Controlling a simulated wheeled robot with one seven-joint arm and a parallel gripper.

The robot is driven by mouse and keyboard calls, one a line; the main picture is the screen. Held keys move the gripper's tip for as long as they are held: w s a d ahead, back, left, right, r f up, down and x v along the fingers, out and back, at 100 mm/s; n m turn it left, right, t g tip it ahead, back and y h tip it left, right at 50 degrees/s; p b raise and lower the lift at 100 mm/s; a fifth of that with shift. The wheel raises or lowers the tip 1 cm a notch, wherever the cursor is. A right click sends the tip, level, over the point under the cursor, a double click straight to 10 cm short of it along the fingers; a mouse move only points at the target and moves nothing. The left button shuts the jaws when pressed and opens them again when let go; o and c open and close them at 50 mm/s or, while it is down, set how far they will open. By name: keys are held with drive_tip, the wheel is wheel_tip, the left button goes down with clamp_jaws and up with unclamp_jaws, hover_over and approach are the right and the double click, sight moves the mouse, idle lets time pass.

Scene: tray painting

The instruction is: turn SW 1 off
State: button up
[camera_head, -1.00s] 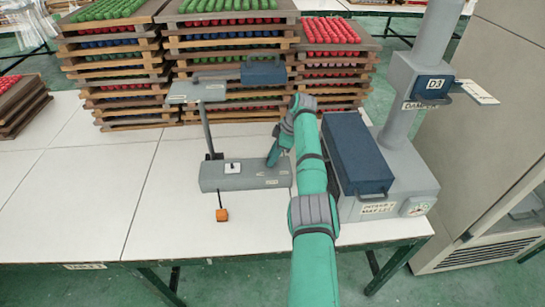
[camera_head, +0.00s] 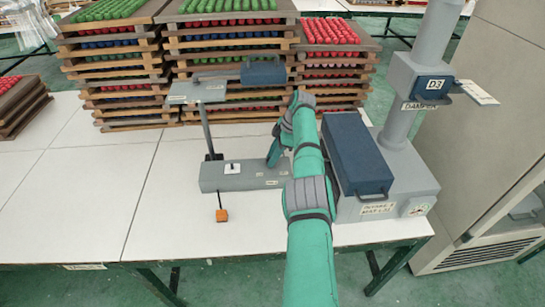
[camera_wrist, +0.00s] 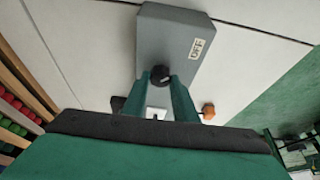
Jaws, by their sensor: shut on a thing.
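A long grey box (camera_head: 215,179) lies on the white table. On its top is a white plate (camera_head: 232,168) with a small dark lever; the plate also shows in the wrist view (camera_wrist: 155,113), partly behind my gripper. No "SW 1" label is readable. My gripper (camera_head: 271,161) is over the right part of the box. In the wrist view my gripper (camera_wrist: 161,79) has its two fingers on either side of a round black knob (camera_wrist: 160,73) and is shut on it. A pale label (camera_wrist: 199,47) is on the box beyond the knob.
A blue-topped machine (camera_head: 357,150) stands close on the right. Stacked trays (camera_head: 120,75) fill the back.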

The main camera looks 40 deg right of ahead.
drive_tip(key=o, duration=1)
drive_tip(key=shift+o, duration=0.2)
drive_tip(key=v, duration=1.1)
drive_tip(key=shift+a, duration=0.1)
